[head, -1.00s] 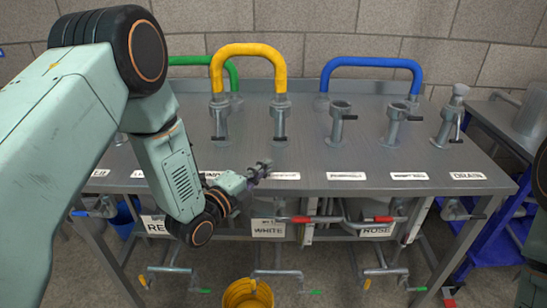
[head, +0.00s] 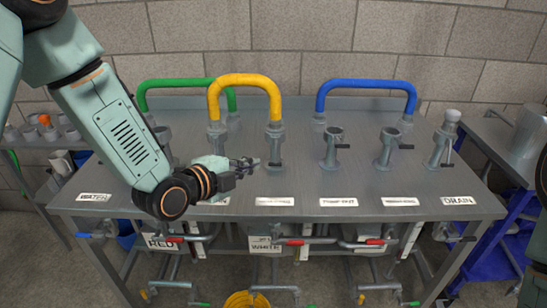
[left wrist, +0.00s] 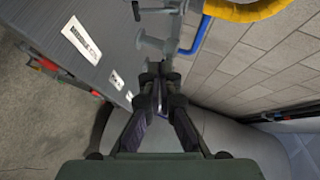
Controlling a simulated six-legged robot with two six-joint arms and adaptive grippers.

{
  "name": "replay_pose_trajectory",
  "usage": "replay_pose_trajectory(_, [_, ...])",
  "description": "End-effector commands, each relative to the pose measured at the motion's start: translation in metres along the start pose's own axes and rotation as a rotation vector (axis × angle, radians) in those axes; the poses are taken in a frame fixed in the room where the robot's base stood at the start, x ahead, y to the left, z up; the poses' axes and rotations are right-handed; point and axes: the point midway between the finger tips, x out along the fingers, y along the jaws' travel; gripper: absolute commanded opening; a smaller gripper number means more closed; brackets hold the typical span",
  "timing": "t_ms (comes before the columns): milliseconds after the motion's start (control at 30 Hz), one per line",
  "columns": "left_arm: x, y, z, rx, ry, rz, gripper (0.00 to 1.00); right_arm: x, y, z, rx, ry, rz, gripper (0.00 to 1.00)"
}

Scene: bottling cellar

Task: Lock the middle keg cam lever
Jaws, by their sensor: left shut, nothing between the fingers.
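Under the bench edge, red-handled levers sit by signs reading RED, WHITE and a third, partly hidden one. The middle red lever (head: 290,241) is near the WHITE sign (head: 264,245) and lies roughly level. I cannot tell from here whether it is locked. My left gripper (head: 252,164) is shut and empty above the bench top, just left of the yellow hose's right coupling (head: 275,148), well above the red levers. In the left wrist view its fingers (left wrist: 160,76) are together with nothing between them. My right gripper is not in view.
A green hose (head: 180,84), a yellow hose (head: 243,80) and a blue hose (head: 366,85) arch over the bench (head: 300,185). Open ports with dark side levers stand to the right. A yellow bucket (head: 247,299) is on the floor below.

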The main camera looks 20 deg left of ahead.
Motion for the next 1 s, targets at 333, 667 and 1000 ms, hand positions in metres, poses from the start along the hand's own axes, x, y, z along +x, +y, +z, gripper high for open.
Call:
replay_pose_trajectory(333, [0.010,0.027,0.002,-0.041,-0.005,0.093,0.00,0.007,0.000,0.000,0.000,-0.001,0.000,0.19])
replay_pose_trajectory(667, [0.067,0.032,0.001,-0.039,-0.003,0.089,0.00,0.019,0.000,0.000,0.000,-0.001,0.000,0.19])
replay_pose_trajectory(1000, [0.115,0.035,0.019,-0.047,-0.006,0.088,0.00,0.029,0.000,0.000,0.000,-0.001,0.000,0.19])
